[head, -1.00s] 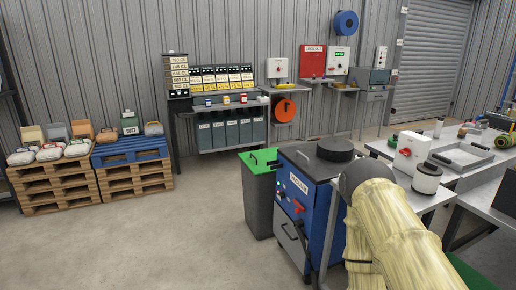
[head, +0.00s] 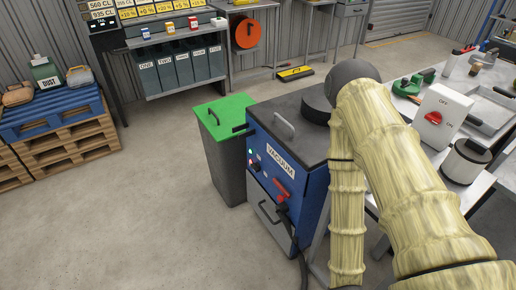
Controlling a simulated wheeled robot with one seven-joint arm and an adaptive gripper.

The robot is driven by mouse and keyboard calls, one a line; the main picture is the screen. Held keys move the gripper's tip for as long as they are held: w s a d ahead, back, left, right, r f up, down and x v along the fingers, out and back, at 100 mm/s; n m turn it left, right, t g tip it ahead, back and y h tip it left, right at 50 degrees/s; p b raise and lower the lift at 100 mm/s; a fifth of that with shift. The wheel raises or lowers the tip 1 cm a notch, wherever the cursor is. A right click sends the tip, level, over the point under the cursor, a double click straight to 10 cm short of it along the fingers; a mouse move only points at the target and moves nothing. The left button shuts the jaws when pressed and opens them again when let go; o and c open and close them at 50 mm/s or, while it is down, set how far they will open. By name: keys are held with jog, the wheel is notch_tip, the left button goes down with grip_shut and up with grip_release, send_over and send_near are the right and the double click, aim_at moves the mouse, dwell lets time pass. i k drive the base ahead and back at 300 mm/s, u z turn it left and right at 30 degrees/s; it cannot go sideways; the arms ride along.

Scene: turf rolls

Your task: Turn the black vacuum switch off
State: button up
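The blue vacuum cabinet (head: 318,190) stands right of centre, with a dark lid and a white VACUUM label. Its left-facing panel holds a small dark switch or knob (head: 254,167) just below small lights. Its on or off position is too small to tell. A red handle (head: 283,188) sits right of it, with a black cable below. My arm in its pale yellow sleeve crosses the right side and hides part of the cabinet's right side. My gripper is out of the picture.
A grey bin with a green lid (head: 222,118) stands against the cabinet's left. A bench at right carries a white switch box (head: 440,115) with a red knob and a white canister (head: 465,160). Pallets (head: 58,138) stand at left. The floor at front left is clear.

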aim_at(256, 168)
jog(key=z, duration=0.05)
jog(key=i, duration=0.6)
jog(key=z, duration=0.05)
jog(key=k, duration=0.5)
jog(key=u, duration=1.15)
jog(key=i, duration=0.5)
jog(key=z, duration=0.3)
